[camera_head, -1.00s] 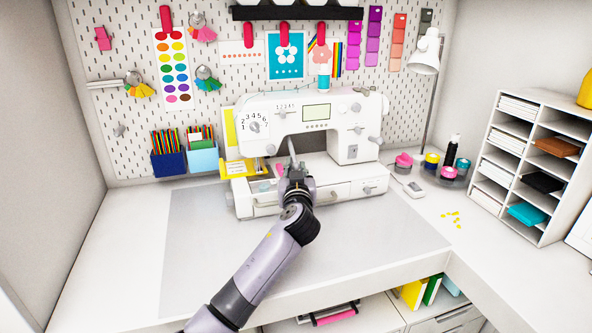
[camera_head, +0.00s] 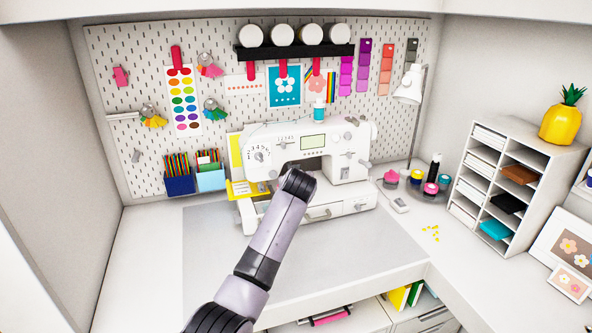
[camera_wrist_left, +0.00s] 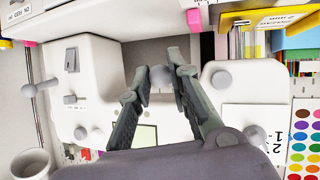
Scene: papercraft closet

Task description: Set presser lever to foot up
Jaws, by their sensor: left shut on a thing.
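The white sewing machine (camera_head: 345,140) stands on the desk against the pegboard. My left arm reaches up to its throat, and my wrist hides the gripper in the head view. In the left wrist view my left gripper (camera_wrist_left: 158,70) has a small grey rounded lever end (camera_wrist_left: 160,77) between its two dark fingers, and it is shut on this piece, which looks like the presser lever. The lever's shaft and its up or down setting are hidden. The machine's white body (camera_wrist_left: 98,85) and grey dials surround the fingers. My right gripper is not in view.
A yellow piece (camera_head: 243,188) sits at the machine's left end, near blue pencil bins (camera_head: 211,179). Small colored pots (camera_head: 430,188) and a lamp (camera_head: 409,88) stand right of the machine.

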